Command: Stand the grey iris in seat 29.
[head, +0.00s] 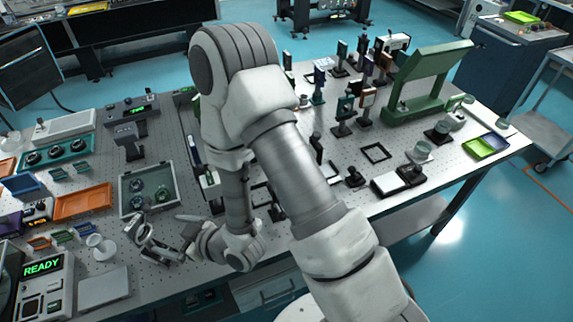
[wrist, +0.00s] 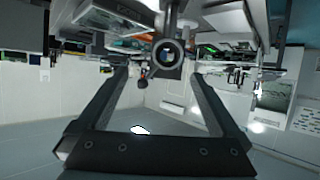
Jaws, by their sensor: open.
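A grey ring-shaped mount on a post, which looks like the grey iris (wrist: 168,54), stands in front of my gripper (wrist: 160,80) in the wrist view, which is upside down. The ring lies between the lines of the two fingers, with a gap on each side. My gripper is open and empty. In the head view my gripper (head: 165,236) is low at the table's near left edge, pointing left, beside a grey ring-like part (head: 137,229). No seat number is readable, so I cannot tell which place is seat 29.
A grey-green tray with round optics (head: 148,188) and an orange tray (head: 83,203) lie close by. A READY box (head: 45,285) stands at the lower left. Posts, a square black frame (head: 375,152) and a large green frame (head: 425,80) occupy the right side. My arm hides the table's middle.

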